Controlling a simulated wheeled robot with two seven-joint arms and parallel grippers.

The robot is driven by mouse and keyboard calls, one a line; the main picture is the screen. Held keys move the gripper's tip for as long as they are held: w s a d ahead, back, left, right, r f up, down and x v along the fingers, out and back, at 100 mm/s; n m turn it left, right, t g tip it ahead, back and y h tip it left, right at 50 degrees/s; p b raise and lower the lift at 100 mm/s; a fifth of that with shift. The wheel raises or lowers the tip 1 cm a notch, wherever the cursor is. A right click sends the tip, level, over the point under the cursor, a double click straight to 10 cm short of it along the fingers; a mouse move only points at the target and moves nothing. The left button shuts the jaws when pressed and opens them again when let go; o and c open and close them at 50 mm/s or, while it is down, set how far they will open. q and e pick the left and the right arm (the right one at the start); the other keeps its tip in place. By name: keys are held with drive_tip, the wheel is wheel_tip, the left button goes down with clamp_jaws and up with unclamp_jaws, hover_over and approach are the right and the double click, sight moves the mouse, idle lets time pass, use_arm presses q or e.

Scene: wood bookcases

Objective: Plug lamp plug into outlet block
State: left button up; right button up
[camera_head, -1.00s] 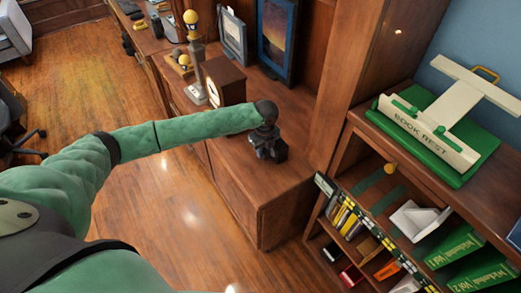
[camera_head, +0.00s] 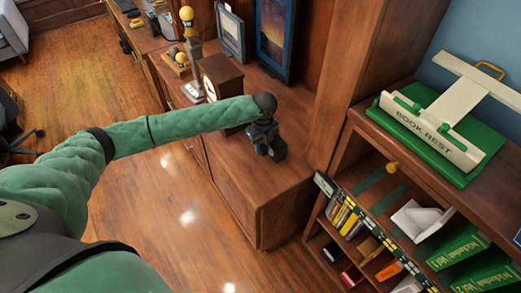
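My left arm reaches in from the left, and its dark gripper (camera_head: 268,146) is over the top of the low wood cabinet (camera_head: 290,188), near its right end. I cannot tell whether the gripper is open or shut, or whether it holds anything. A lamp (camera_head: 194,55) with a yellow top and grey stem stands farther back on the cabinet, left of the gripper. I cannot make out the lamp plug or the outlet block; the gripper and forearm cover part of the cabinet top. My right gripper is not in view.
A wood-cased clock (camera_head: 221,76) stands just behind my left forearm. Picture frames (camera_head: 274,38) lean at the back. At right, a bookcase (camera_head: 350,150) holds books and a green book rest (camera_head: 440,140). The cabinet top right of the gripper is clear.

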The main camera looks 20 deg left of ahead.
sight(263, 145)
use_arm(q)
drive_tip(key=shift+o, duration=0.7)
drive_tip(key=r, duration=0.3)
drive_tip(key=w+d+r+b, duration=0.1)
drive_tip(key=r, duration=0.1)
drive_tip(key=shift+s+d+r, duration=0.1)
drive_tip(key=shift+r, duration=0.2)
drive_tip(key=shift+s+r, duration=0.25)
drive_tip(key=shift+a+f, duration=0.2)
drive_tip(key=shift+a, duration=0.25)
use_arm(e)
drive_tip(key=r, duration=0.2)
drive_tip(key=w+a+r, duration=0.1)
use_arm(q)
drive_tip(key=shift+s, duration=0.15)
